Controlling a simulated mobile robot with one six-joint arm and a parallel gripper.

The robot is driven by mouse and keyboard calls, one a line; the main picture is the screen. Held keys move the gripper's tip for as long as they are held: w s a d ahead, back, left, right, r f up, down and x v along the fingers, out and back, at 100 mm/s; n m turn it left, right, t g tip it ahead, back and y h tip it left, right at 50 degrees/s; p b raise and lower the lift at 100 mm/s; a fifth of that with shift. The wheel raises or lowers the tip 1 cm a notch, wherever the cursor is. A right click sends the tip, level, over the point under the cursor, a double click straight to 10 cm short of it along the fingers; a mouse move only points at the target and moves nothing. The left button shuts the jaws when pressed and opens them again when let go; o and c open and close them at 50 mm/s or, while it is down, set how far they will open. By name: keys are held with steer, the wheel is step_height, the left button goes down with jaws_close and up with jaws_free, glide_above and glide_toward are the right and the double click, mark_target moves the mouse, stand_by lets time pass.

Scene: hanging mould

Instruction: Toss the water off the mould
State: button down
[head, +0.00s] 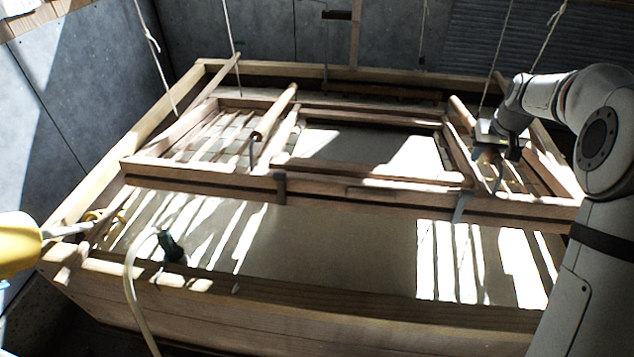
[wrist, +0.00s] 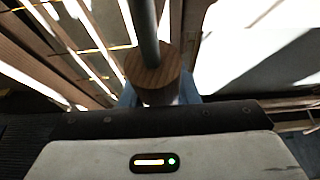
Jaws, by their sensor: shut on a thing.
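The mould (head: 380,185) is a wide wooden frame with slats on both sides, hanging from cords over a wooden vat (head: 300,305). Its middle opening shows a pale, partly sunlit surface (head: 370,145); I cannot tell how much water lies on it. A round wooden handle (head: 275,112) rises on its left half, and a second handle (head: 462,113) on its right. My gripper (head: 490,155) is at the right handle. In the wrist view my gripper (wrist: 160,95) is shut around the handle's round wooden end (wrist: 152,68); the contact is partly hidden.
A pale hose (head: 133,285) with a dark green end (head: 170,246) hangs over the vat's front left. A yellow object (head: 18,245) stands at the left edge. Cords (head: 230,40) hang around the mould. Grey walls (head: 90,90) close in the back and left.

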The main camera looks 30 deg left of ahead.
mark_target(497, 153)
steer(key=shift+w+r, duration=0.1)
steer(key=shift+r, duration=0.1)
steer(key=f+b, duration=0.1)
steer(key=b, duration=0.1)
steer(key=shift+f+b, duration=0.15)
steer(key=shift+b, duration=0.2)
steer(key=f+b, duration=0.1)
steer(key=b, duration=0.2)
steer(key=s+f+t+b, duration=0.1)
steer(key=b, duration=0.2)
steer(key=shift+s+d+t+y, duration=0.1)
steer(key=shift+d+t+y, duration=0.1)
steer(key=shift+t+y, duration=0.15)
steer(key=c, duration=1)
jaws_free()
steer(key=shift+c, duration=0.2)
steer(key=shift+r, duration=0.15)
steer(key=v, duration=0.7)
steer(key=shift+s+d+r, duration=0.1)
steer(key=shift+s+r, duration=0.1)
steer(key=shift+r, duration=0.05)
